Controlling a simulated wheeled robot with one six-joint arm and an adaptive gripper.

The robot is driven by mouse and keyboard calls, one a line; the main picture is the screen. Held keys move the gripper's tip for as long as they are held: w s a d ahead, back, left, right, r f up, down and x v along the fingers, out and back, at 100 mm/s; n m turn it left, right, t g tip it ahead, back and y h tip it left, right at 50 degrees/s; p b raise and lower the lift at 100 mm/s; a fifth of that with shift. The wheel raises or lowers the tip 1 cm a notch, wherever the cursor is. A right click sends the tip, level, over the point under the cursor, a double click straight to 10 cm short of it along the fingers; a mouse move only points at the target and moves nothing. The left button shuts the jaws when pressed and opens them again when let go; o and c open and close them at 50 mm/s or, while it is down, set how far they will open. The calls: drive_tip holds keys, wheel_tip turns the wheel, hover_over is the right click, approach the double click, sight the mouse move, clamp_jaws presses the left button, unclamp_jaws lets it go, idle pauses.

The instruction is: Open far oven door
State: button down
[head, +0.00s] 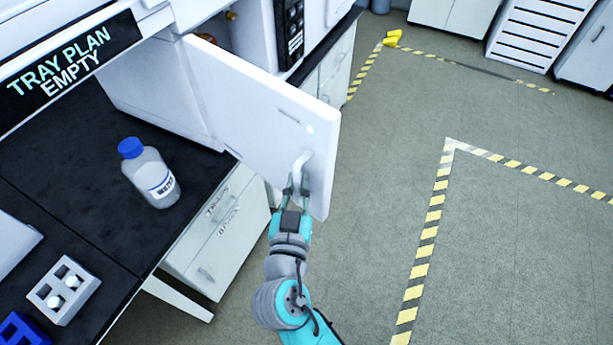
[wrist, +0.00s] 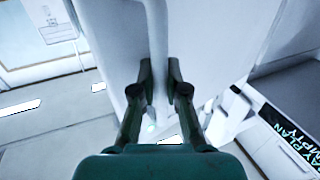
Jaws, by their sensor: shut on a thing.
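The far oven door (head: 255,105) is a white panel swung wide open, jutting out from the oven over the bench edge and the floor. Its white handle (head: 304,166) is on the outer face near the free edge. My gripper (head: 297,185) is shut on the handle. In the wrist view my two dark fingers (wrist: 160,85) stand on either side of the pale handle bar (wrist: 158,45), in front of the white door (wrist: 210,40). The oven's inside is mostly hidden behind the door.
A water bottle with a blue cap (head: 150,175) stands on the black bench (head: 60,150), left of the door. A white rack (head: 63,290) and a blue rack (head: 20,330) are nearer. Drawers (head: 222,225) are below. Floor on the right is clear, marked with striped tape (head: 425,245).

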drive_tip(key=shift+s+a+f+h, duration=0.15)
drive_tip(key=shift+s+a+h, duration=0.25)
drive_tip(key=shift+s+a, duration=0.15)
drive_tip(key=c, duration=1.2)
unclamp_jaws()
drive_tip(key=s, duration=0.4)
drive_tip(key=s+a, duration=0.1)
drive_tip(key=s, duration=0.2)
drive_tip(key=s+a, duration=0.1)
drive_tip(key=s, duration=0.3)
drive_tip(key=shift+s+a, duration=0.1)
drive_tip(key=shift+s, duration=0.25)
